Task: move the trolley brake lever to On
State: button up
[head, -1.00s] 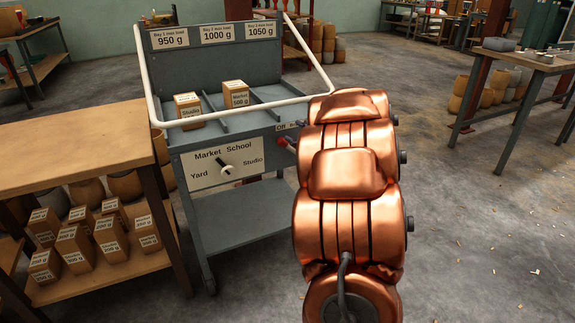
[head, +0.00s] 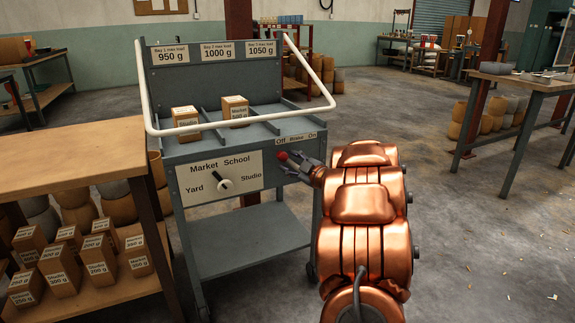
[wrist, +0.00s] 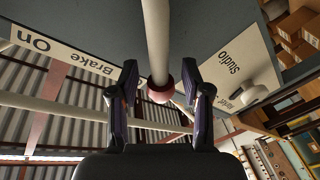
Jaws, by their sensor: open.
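The trolley (head: 190,160) stands ahead with a brake label (head: 297,139) reading Off, Brake, On at its right front. The brake lever's red knob (head: 283,156) shows below the Off end of that label. In the wrist view the lever is a pale rod (wrist: 157,40) ending in the red knob (wrist: 160,92). The On end of the label (wrist: 62,55) is at the left there; Off is hidden. My gripper (wrist: 162,95) is open, its dark fingers on either side of the knob, with gaps visible. In the head view my gripper (head: 299,168) is at the knob's right.
A dial panel (head: 219,177) with Market, School, Yard and Studio is left of the lever. A white rail (head: 235,125) runs round the trolley top, above the lever. Two boxes (head: 235,107) sit in the bays. A wooden table (head: 70,145) stands close at left.

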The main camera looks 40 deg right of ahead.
jog(key=shift+w+d+f, duration=0.1)
jog(key=shift+w, duration=0.6)
jog(key=shift+c, duration=0.3)
grip_shut()
